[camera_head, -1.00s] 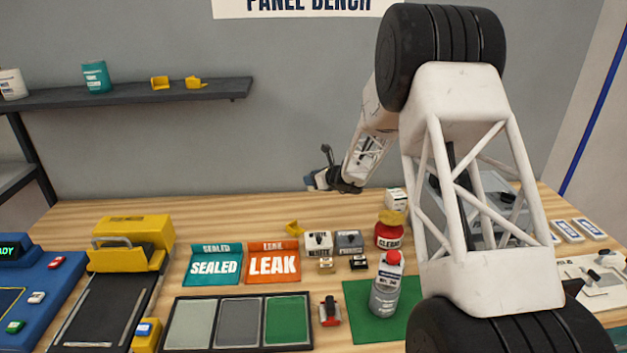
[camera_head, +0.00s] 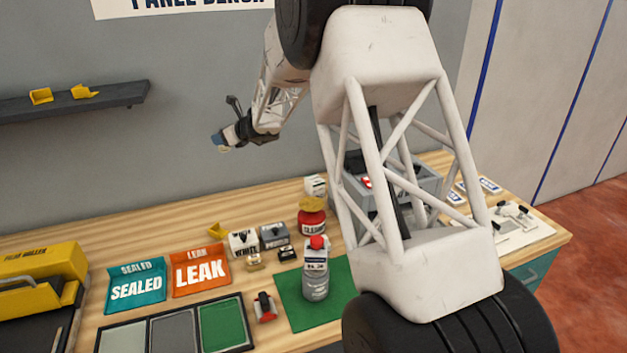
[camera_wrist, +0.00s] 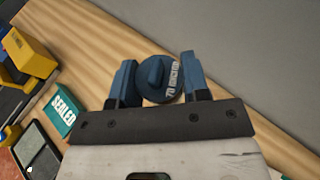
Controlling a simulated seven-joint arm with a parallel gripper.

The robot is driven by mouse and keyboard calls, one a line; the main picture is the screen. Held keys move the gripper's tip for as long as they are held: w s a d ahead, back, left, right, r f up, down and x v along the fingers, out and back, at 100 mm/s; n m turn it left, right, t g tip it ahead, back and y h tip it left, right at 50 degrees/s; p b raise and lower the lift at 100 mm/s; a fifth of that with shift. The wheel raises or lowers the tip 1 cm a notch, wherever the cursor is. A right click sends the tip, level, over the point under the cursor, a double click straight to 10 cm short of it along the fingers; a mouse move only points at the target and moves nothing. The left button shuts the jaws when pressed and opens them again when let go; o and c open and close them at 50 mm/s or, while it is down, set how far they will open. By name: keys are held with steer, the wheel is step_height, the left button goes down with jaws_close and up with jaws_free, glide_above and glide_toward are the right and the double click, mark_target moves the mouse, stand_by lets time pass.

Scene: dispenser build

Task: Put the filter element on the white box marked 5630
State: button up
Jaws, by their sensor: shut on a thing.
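A red jar (camera_head: 312,221) with a yellow top stands before the white box. A white-labelled block (camera_head: 243,243), a dark block (camera_head: 274,236) and a grey bottle (camera_head: 316,280) are nearby. Teal SEALED (camera_head: 136,287) and orange LEAK (camera_head: 200,271) trays lie left.

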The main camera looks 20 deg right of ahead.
step_height(320, 180, up, 18)
steer(key=w+d+m+t+h, duration=0.2)
steer(key=w+d+m+h, duration=0.25)
steer(key=d, duration=0.25)
steer(key=w+d+m+t+h, duration=0.2)
steer(key=w+d+m+h, duration=0.1)
steer(key=d+m+h, duration=0.4)
steer(key=s+d+m+g+h, duration=0.4)
steer(key=d+m+g+h, duration=0.15)
steer(key=d, duration=0.35)
steer(key=s+d+m+g+h, duration=0.45)
steer(key=d+m, duration=0.25)
steer(key=d, duration=0.2)
step_height(320, 180, down, 26)
steer(key=w, duration=0.1)
steer(key=shift+h, duration=0.45)
steer(key=shift+f, duration=3.15)
steer(key=shift+f, duration=0.1)
